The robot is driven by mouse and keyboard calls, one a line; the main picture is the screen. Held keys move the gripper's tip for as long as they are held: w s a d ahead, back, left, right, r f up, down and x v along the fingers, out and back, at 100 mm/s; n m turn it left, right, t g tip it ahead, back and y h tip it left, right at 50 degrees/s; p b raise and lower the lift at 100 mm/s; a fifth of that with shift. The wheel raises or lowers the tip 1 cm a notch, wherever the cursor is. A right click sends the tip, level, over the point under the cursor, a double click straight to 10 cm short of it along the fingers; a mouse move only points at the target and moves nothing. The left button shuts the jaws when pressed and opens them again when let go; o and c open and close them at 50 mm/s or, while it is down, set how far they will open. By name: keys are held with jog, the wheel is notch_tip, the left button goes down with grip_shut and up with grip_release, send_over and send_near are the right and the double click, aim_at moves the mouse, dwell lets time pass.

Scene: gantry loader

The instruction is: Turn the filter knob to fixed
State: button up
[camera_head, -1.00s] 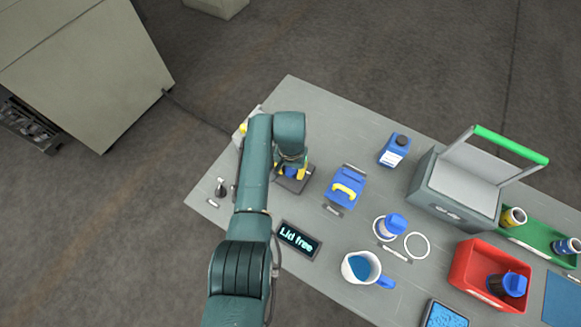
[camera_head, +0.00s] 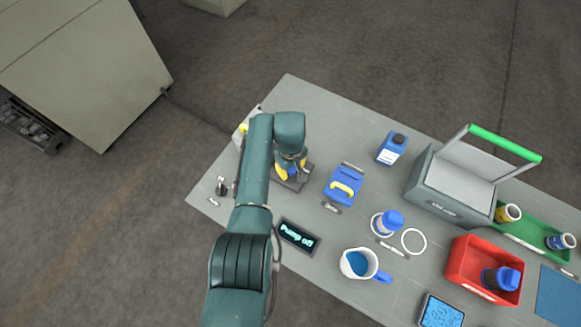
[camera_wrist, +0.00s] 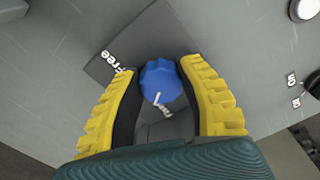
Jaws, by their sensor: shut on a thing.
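The blue ridged filter knob (camera_wrist: 160,80) sits on a dark square plate (camera_wrist: 128,42) in the wrist view. My gripper (camera_wrist: 157,74) is shut on the knob, with one yellow finger on each side. The word "Free" (camera_wrist: 118,62) is printed on the plate, up and left of the knob. Other white lettering just below the knob is partly hidden and hard to read. In the head view my gripper (camera_head: 291,170) is down at the plate near the table's left end, and my arm covers part of it. The knob's pointing direction is not clear.
A small lever (camera_head: 221,187) stands left of my arm. A blue box with a yellow handle (camera_head: 343,186) is close on the right. A jug (camera_head: 358,263), a grey case (camera_head: 447,185) and a red bin (camera_head: 485,268) stand farther right.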

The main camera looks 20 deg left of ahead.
aim_at(291, 169)
jog(key=shift+s+f+n, duration=0.1)
jog(key=shift+f+n, duration=0.1)
jog(key=shift+n, duration=0.9)
jog(key=o, duration=1.2)
jog(key=shift+d, duration=0.15)
jog(key=shift+r, duration=0.15)
jog(key=shift+r, duration=0.35)
notch_tip(291, 169, up, 11)
jog(key=shift+r, duration=0.15)
